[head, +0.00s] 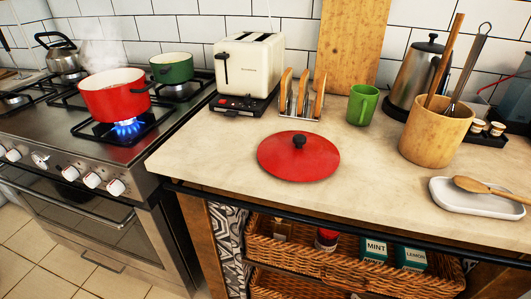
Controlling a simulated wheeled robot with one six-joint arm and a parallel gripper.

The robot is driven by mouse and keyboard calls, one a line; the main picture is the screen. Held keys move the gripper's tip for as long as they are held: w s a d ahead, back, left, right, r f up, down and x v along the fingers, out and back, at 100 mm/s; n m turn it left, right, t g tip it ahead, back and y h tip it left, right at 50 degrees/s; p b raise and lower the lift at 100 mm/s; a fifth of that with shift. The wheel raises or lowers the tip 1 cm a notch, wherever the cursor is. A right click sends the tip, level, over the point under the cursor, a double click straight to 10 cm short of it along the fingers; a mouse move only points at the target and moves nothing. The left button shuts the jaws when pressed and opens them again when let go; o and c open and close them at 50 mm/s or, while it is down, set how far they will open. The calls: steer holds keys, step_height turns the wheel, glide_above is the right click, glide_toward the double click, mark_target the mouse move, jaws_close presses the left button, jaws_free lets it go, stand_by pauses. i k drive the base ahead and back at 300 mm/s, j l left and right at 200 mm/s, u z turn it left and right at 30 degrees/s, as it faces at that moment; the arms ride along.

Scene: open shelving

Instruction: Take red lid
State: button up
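The red lid (280,162) lies flat on the beige countertop (225,148), near its front edge. It is round and red with a black knob (299,141) on top, and nothing covers it. A red pot (117,97) without a lid stands on a lit burner with a blue flame (127,129), and steam rises above it. My gripper is not in view.
A white toaster (247,62) and a toast rack (300,98) stand behind the lid. A green mug (362,105), wooden utensil holder (433,138) and spoon rest (455,200) are to the right. Wicker baskets (330,262) sit below. Counter around the lid is clear.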

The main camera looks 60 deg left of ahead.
mark_target(299, 156)
steer(key=u, duration=1.85)
